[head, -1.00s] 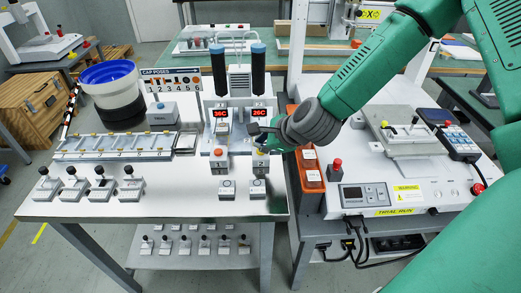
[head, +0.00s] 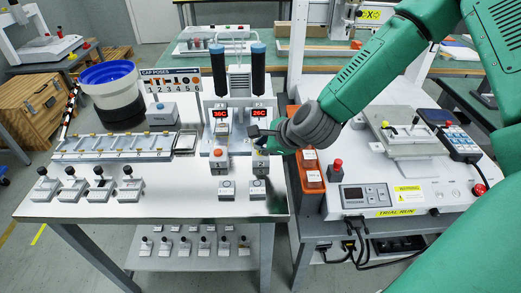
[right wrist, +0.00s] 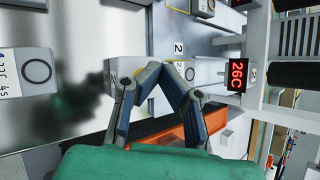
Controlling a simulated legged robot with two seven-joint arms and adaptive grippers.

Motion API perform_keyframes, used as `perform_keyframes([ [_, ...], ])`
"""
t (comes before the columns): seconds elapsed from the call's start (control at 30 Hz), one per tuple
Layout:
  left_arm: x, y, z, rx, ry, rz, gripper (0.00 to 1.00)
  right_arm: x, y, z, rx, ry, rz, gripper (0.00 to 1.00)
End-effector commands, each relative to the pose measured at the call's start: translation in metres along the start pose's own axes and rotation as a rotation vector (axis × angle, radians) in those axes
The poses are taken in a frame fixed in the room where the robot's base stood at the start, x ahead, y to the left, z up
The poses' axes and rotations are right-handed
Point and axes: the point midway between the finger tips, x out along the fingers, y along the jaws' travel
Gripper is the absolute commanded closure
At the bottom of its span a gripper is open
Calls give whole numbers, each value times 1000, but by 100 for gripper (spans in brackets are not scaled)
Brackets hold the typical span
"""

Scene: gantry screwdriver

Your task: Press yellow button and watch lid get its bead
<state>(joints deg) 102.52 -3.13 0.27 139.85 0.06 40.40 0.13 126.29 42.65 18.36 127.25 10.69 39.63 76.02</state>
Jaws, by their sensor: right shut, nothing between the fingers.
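My right gripper (head: 264,143) is shut and empty, with its fingertips over the white box marked 2 (head: 261,166). In the right wrist view the shut fingertips (right wrist: 166,68) meet at the top of that box (right wrist: 125,76). A thin yellow edge shows beside the fingers there, but the button top is hidden. I cannot tell whether the fingers touch it. The box marked 1 (head: 220,164) with an orange-red button stands to the left. Two red displays (head: 258,114) stand behind. I cannot make out a lid or bead. My left gripper is not in view.
A long slotted rail (head: 112,148) and several small lever boxes (head: 130,187) stand on the left. Orange bins (head: 311,170) lie just right of the gripper. A control panel (head: 365,196) and red knob (head: 336,167) are further right.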

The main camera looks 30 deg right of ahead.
Motion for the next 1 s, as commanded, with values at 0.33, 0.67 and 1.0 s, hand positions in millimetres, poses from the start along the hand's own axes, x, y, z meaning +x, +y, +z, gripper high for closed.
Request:
perform_keyframes([
  [0.33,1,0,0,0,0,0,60,1,1,-1,0,1,0,100],
  [0.67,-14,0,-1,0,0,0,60,-10,-8,7,0,0,0,100],
  [1.0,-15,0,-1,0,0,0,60,-11,-8,8,0,0,0,100],
])
